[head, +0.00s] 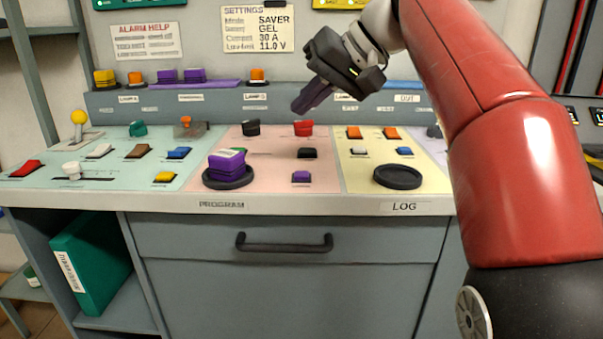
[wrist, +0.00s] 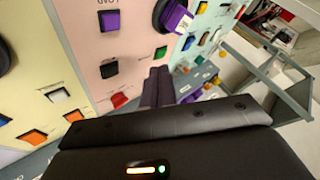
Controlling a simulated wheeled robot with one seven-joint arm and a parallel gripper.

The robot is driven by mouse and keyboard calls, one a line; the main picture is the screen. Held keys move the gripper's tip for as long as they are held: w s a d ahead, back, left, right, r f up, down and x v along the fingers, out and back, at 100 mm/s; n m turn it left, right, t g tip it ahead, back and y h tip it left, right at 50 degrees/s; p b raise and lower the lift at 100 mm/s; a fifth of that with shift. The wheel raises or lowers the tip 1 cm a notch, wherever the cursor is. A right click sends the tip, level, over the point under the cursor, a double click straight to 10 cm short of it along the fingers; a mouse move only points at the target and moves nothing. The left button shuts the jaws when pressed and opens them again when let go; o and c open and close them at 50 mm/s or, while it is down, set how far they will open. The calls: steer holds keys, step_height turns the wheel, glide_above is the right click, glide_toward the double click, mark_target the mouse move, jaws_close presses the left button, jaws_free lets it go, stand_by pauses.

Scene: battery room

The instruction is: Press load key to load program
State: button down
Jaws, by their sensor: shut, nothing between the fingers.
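The load key is a small square purple button (head: 302,177) near the front of the pink panel. It also shows in the wrist view (wrist: 109,20), beside an upside-down label that appears to read LOAD. My gripper (head: 298,109) is shut and empty, held above the back of the pink panel and tilted down to the left. The key lies in front of and below the fingertips, clearly apart from them. In the wrist view the closed fingers (wrist: 159,72) point between a black button and a green one. A purple block (head: 227,164) sits on a round black dish (head: 228,182) labelled PROGRAM.
An empty black dish (head: 398,177) stands on the yellow panel above the LOG label. A teal panel (head: 120,160) with several switches is at left. A drawer handle (head: 284,243) is below.

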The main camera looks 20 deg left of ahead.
mark_target(307, 175)
steer(key=shift+f+b, duration=2.4)
steer(key=shift+f, duration=2)
steer(key=shift+f, duration=0.1)
steer(key=shift+f, duration=0.3)
steer(key=shift+f+b, duration=0.5)
steer(key=shift+r, duration=0.1)
steer(key=shift+r+p, duration=0.8)
steer(key=shift+p, duration=0.2)
steer(key=shift+r, duration=0.1)
